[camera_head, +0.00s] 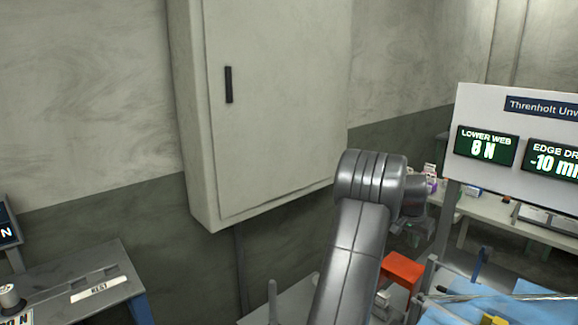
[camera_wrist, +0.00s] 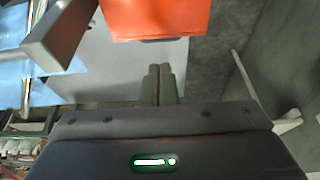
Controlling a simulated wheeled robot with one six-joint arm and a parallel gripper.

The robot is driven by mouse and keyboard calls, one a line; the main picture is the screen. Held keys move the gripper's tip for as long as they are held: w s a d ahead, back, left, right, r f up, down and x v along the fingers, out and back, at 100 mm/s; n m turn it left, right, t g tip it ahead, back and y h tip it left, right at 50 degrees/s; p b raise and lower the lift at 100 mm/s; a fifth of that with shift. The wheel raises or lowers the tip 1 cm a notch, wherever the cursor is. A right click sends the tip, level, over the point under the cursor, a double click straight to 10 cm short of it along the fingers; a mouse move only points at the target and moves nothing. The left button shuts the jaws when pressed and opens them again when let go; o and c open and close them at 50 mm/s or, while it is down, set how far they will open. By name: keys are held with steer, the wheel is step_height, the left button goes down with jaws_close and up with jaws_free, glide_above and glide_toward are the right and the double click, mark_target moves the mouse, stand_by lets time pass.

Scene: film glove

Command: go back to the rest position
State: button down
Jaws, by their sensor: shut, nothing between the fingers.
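My gripper (camera_wrist: 160,70) shows in the wrist view with its two fingers pressed together and nothing between them. It hangs over a pale grey surface (camera_wrist: 105,75), below an orange-red box (camera_wrist: 155,18) in the picture. In the head view my arm rises at the centre right and bends over at the top. The gripper end there is mostly hidden behind the arm and hard to make out. The orange-red box (camera_head: 403,270) shows just below that end of the arm.
A wall cabinet (camera_head: 275,100) hangs behind my arm. A display panel (camera_head: 520,135) reading "LOWER WEB 8 N" stands at right, above blue sheets (camera_head: 455,305). A bench (camera_head: 75,283) is at lower left. A grey metal part (camera_wrist: 60,35) lies left of the fingers.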

steer(key=s+p+x, duration=0.1)
steer(key=x, duration=0.6)
steer(key=shift+w+a+f, duration=0.2)
steer(key=shift+a+f, duration=0.1)
steer(key=shift+f, duration=0.05)
